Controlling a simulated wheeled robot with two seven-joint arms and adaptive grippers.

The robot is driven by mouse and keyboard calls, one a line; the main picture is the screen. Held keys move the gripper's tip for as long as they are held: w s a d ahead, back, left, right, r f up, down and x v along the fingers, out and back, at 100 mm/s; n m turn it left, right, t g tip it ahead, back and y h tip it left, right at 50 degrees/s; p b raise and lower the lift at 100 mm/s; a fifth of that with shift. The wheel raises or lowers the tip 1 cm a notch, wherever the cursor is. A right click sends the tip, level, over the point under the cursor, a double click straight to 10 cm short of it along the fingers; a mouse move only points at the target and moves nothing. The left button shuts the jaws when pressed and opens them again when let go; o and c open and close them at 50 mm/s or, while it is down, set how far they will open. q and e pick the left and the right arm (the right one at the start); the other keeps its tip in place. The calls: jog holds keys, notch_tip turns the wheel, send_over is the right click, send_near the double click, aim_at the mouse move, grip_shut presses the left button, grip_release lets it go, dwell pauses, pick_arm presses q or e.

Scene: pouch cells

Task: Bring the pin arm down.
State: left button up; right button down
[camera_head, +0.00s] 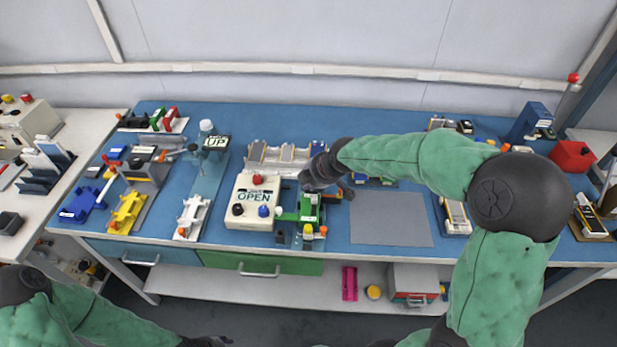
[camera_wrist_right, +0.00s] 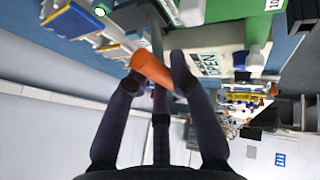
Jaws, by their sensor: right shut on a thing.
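The green fixture (camera_head: 309,207) stands right of the white box with the OPEN sign (camera_head: 252,203). An orange grip (camera_wrist_right: 151,67) shows between my right gripper's dark fingers in the right wrist view; its end also shows in the head view (camera_head: 348,193). My right gripper (camera_wrist_right: 156,80) is shut on this orange grip. In the head view my right gripper (camera_head: 322,178) covers the fixture's far right side, so the pin arm and its angle cannot be made out. My left gripper (camera_head: 207,341) is at the bottom edge, partly cut off; its jaws cannot be read.
A stand with an UP sign (camera_head: 217,143) is left of the OPEN box. A silver tray with cells (camera_head: 285,156) lies behind. A grey mat (camera_head: 391,219) is empty to the right. Yellow (camera_head: 127,212) and white (camera_head: 192,216) holders stand at the left.

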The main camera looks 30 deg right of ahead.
jog(key=shift+s+a+f, duration=0.1)
jog(key=shift+s+f, duration=0.1)
jog(key=shift+f, duration=0.05)
jog(key=c, duration=1)
grip_release()
jog(key=shift+c, duration=0.2)
jog(key=shift+r, duration=0.2)
jog(key=shift+r, duration=0.25)
jog(key=v, duration=1.1)
jog(key=shift+s, duration=0.15)
jog(key=shift+r, duration=0.1)
